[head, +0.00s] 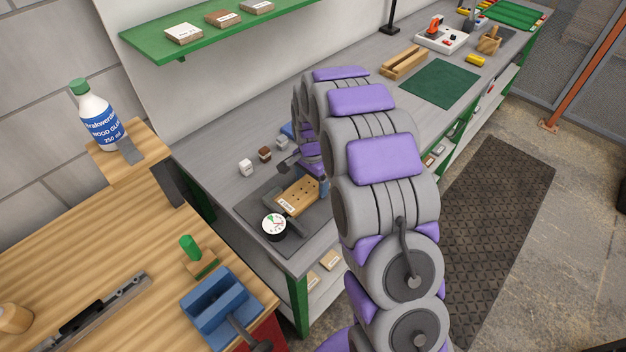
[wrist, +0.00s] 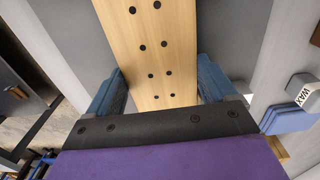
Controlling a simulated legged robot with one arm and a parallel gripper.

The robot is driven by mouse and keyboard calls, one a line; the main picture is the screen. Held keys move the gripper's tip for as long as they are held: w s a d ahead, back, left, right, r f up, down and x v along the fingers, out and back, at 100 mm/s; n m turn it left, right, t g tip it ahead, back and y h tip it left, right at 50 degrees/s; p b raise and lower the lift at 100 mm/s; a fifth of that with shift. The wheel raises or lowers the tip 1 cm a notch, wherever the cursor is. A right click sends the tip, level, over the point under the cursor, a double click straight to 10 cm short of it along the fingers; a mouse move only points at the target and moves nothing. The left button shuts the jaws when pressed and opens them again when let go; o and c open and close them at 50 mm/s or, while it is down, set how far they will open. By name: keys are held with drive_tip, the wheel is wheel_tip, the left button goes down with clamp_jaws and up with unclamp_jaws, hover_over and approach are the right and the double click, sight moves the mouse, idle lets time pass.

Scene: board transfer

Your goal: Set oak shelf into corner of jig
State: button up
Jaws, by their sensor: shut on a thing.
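The oak shelf (head: 297,196), a light wood board with rows of dark holes and a small label, is above or on a dark grey mat (head: 312,220) on the grey bench. The shelf (wrist: 152,38) fills the upper middle of the wrist view. My gripper (wrist: 162,78) is shut on it, with a blue finger at each long edge. In the head view my arm hides most of the gripper. I cannot tell whether the shelf touches the mat.
A round dial gauge (head: 273,225) is close beside the shelf. Small labelled blocks (head: 246,167) stand behind it. A wooden channel-shaped piece (head: 404,63) and a green mat (head: 440,84) lie farther along the bench. A wooden table (head: 80,265) with a blue vise (head: 217,305) is at front left.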

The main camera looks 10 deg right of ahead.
drive_tip(key=shift+s+a+p, duration=0.15)
drive_tip(key=shift+a+p, duration=0.25)
drive_tip(key=shift+p, duration=0.1)
idle(1.8)
drive_tip(key=o, duration=0.8)
drive_tip(key=shift+c, duration=0.2)
drive_tip(key=shift+o, duration=1.2)
drive_tip(key=shift+a, duration=0.35)
drive_tip(key=shift+d, duration=0.2)
drive_tip(key=shift+d+r, duration=0.1)
drive_tip(key=shift+r, duration=0.05)
wheel_tip(320, 180, up, 17)
drive_tip(key=p, duration=0.3)
drive_tip(key=shift+a, duration=0.25)
